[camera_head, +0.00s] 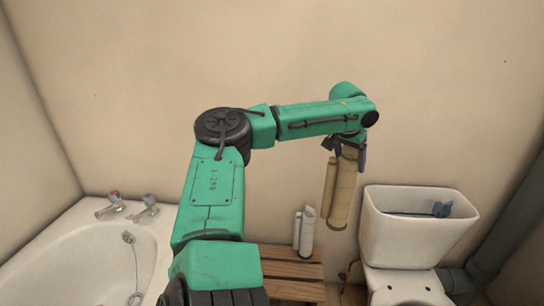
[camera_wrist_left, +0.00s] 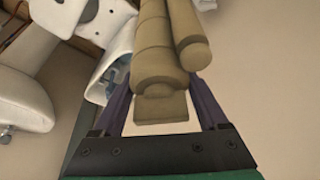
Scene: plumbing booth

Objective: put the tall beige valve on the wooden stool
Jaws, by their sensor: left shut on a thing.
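The tall beige valve (camera_head: 343,188) hangs upright below my left gripper (camera_head: 346,147). It is a thick cylinder with a thinner one alongside. In the left wrist view the valve (camera_wrist_left: 158,60) lies between the two fingers of my left gripper (camera_wrist_left: 162,104), which is shut on its end. The wooden stool (camera_head: 290,268) is a slatted top low in the head view, below and left of the held valve. A similar white valve (camera_head: 307,232) stands on its back right part. My left arm hides part of the stool's left side. My right gripper is not in view.
A toilet with an open cistern (camera_head: 415,232) stands right of the stool, with a blue part (camera_head: 441,209) at its top. A bathtub (camera_head: 85,235) with two taps is at the left. A dark pipe (camera_head: 505,240) runs along the right. Bare slats show in front of the white valve.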

